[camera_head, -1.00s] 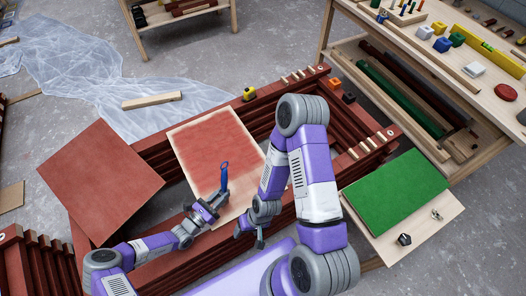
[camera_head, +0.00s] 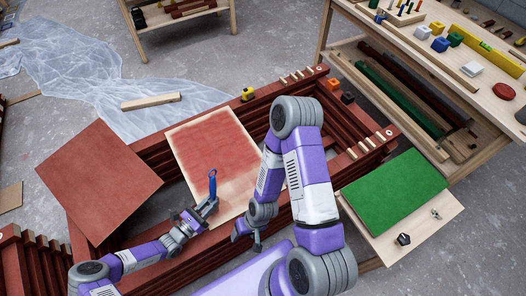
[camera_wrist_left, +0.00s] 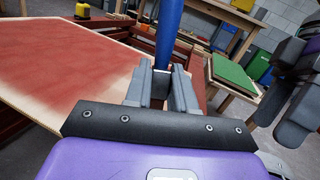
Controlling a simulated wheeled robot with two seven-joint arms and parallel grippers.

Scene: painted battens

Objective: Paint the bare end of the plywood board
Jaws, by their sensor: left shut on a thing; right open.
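The plywood board (camera_head: 205,147) lies across the dark red frame of battens. Most of its face is covered in red paint, and pale bare wood shows along its edges and at its near end. My left gripper (camera_head: 205,209) is shut on an upright blue-handled tool (camera_head: 212,184) at the board's near left corner. In the left wrist view the blue handle (camera_wrist_left: 169,30) stands between the fingers; its working end is hidden. My right gripper (camera_head: 246,237) is open and empty, to the right of the left one, near the board's near end.
A plain red panel (camera_head: 100,182) lies on the left. A green-painted board (camera_head: 398,193) lies at the right with small parts beside it. A workbench (camera_head: 455,60) with tools stands at upper right. Plastic sheeting (camera_head: 110,85) covers floor at upper left.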

